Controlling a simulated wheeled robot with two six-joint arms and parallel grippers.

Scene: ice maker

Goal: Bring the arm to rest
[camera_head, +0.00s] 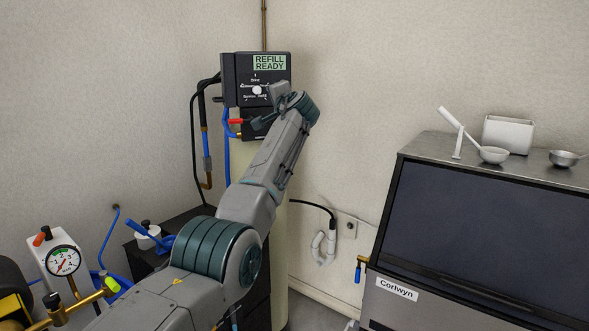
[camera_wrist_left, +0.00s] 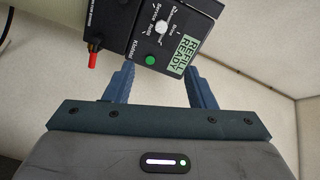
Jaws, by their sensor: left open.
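My left arm reaches up from the bottom of the head view. Its gripper (camera_head: 267,106) is in front of a black control box with a "REFILL READY" display (camera_head: 269,63). In the left wrist view the two blue-grey fingers of the gripper (camera_wrist_left: 160,76) stand wide apart with nothing between them. The control box (camera_wrist_left: 112,22) is ahead of them there, with a white knob (camera_wrist_left: 161,26), a green button (camera_wrist_left: 150,60) and a red-handled part (camera_wrist_left: 92,60). I cannot tell the exact gap to the box. My right gripper is not in view.
The ice machine labelled Corlwyn (camera_head: 397,289) stands at the right, with a scoop (camera_head: 493,155), a white bin (camera_head: 508,134) and a metal bowl (camera_head: 566,158) on top. A pressure gauge (camera_head: 63,261) and a yellow-handled valve (camera_head: 110,286) are at lower left.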

